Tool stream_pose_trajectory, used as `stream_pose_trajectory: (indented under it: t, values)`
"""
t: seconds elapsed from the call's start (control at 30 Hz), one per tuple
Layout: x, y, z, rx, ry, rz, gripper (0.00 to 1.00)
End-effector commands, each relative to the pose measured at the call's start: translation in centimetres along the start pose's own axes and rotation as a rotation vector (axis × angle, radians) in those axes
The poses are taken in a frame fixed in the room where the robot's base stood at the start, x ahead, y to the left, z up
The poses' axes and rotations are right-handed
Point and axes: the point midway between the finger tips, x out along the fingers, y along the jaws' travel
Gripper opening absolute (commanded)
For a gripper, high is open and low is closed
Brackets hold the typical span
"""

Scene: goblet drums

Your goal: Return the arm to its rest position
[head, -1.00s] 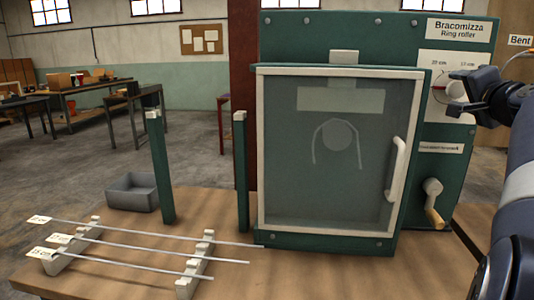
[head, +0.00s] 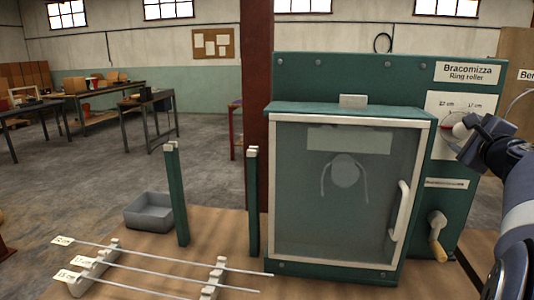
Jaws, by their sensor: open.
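My gripper (head: 468,134) is at the right edge of the head view, its jaws open close to the pale knob (head: 460,131) on the ring roller's dial panel. I cannot tell whether the jaws touch the knob. My arm comes in from the lower right. The green ring roller (head: 340,73) stands on the bench, its framed clear door (head: 345,225) shut, with a bent rod and a round disc showing behind it.
Several thin rods (head: 175,262) lie across pale notched supports (head: 212,278) at the front left. Two green posts (head: 177,200) and a grey bin (head: 150,211) stand behind them. The wooden bench (head: 225,226) is bare between the posts. Worktables line the back left.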

Motion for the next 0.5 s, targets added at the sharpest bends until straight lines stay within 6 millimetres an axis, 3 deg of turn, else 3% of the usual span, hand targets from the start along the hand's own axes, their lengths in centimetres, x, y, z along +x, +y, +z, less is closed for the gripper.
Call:
stream_pose_trajectory:
  t: [0.5]
  values:
    - [0.03, -0.32, 0.20, 0.431, 0.001, 0.002, 0.60]
